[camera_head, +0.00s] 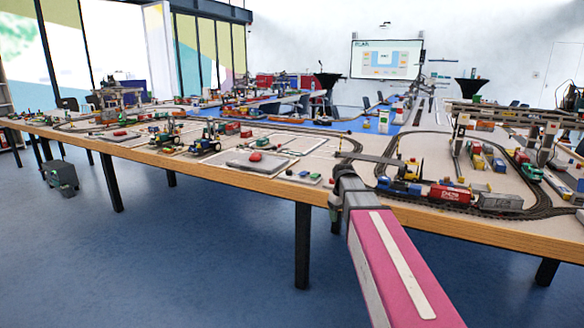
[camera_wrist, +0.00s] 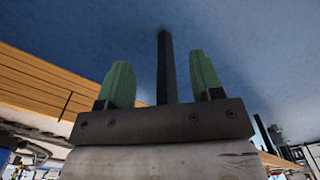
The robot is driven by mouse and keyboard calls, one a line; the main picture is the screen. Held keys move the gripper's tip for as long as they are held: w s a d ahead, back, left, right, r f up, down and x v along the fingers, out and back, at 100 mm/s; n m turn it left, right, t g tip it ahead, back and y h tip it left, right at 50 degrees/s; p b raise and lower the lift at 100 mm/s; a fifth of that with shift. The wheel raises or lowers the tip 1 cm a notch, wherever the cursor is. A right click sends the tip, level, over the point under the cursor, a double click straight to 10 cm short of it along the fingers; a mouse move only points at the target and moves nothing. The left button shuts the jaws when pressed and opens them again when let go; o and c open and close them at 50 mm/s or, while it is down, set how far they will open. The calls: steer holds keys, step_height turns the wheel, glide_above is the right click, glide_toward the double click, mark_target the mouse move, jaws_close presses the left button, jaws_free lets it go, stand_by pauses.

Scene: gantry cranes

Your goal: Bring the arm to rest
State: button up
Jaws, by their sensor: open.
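My gripper (camera_wrist: 160,88) shows in the wrist view with its two green fingers apart and nothing between them. Behind the fingers are a dark table leg (camera_wrist: 166,65) and the blue floor. In the head view my pink arm reaches from the lower right up to the table's front edge. The gripper's fingers are hidden or too small to make out there.
The long table (camera_head: 235,178) with a wooden front edge carries model train tracks, a red wagon (camera_head: 452,194), small vehicles and model cranes. The blue floor (camera_head: 190,250) before the table is clear.

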steer(key=s+f+m, duration=0.5)
steer(key=s+f, duration=1.2)
steer(key=s, duration=0.3)
steer(key=shift+f, duration=0.3)
